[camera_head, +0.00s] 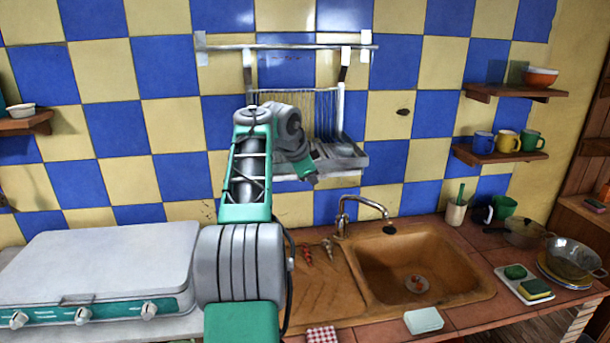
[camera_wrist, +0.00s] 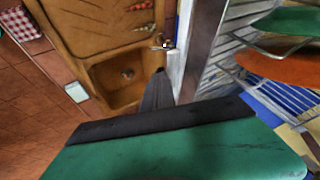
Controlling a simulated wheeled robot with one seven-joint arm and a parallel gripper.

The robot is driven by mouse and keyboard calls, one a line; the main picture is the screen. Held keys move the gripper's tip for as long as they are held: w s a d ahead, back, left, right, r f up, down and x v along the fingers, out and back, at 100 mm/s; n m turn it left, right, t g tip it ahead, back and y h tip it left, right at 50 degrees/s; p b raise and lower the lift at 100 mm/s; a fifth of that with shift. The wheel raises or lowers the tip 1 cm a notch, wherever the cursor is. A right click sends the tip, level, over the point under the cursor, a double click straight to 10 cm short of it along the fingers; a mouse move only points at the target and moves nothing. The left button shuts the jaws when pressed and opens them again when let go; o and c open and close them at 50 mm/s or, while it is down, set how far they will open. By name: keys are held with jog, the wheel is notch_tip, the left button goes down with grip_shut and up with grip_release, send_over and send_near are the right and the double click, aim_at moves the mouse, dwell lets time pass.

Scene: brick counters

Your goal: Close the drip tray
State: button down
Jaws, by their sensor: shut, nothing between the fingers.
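The grey drip tray (camera_head: 347,157) is at the bottom of a wire dish rack (camera_head: 325,108) that hangs on the tiled wall, and its left part is hidden behind my arm. In the wrist view a grey metal edge (camera_wrist: 205,45), which looks like part of the tray or rack, stands just right of my fingers. My gripper (camera_head: 313,181) is in front of and below the tray's left side. In the wrist view my gripper (camera_wrist: 158,88) is shut and empty, its dark fingers pointing toward the sink. I cannot tell whether the fingers touch the tray.
A brown sink (camera_head: 415,262) with a tap (camera_head: 345,212) lies below. A grey-lidded stove (camera_head: 100,262) stands left on the counter. Green (camera_wrist: 290,21) and orange (camera_wrist: 280,66) dishes sit close to my gripper at the rack. Shelves with mugs (camera_head: 508,141) are to the right.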

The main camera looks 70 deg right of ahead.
jog(key=s+a+f+p+v, duration=0.1)
jog(key=a+f+p+v, duration=0.1)
jog(key=v, duration=1)
jog(key=w+a+f+n+y, duration=0.1)
jog(key=w+f+n, duration=0.1)
jog(key=f+n, duration=0.45)
jog(key=w+a+f+n+y, duration=0.15)
jog(key=f+n, duration=0.25)
jog(key=f, duration=0.5)
jog(key=w+a+f+n+t+y, duration=0.1)
jog(key=w+a+f+n, duration=0.2)
jog(key=a, duration=0.5)
jog(key=w+a+f+n+y, duration=0.1)
jog(key=w+a+f+n, duration=0.15)
jog(key=a+f, duration=0.4)
jog(key=w+a+f+n+t+y, duration=0.1)
jog(key=a+f+n, duration=0.15)
jog(key=a, duration=0.75)
jog(key=w+a+r+n+t+y, duration=0.1)
jog(key=a+n, duration=0.4)
jog(key=a, duration=0.8)
jog(key=w+a+r+n+t+y, duration=0.1)
jog(key=a+n, duration=0.4)
jog(key=a, duration=0.9)
jog(key=shift+r+t, duration=0.7)
jog(key=shift+r, duration=0.15)
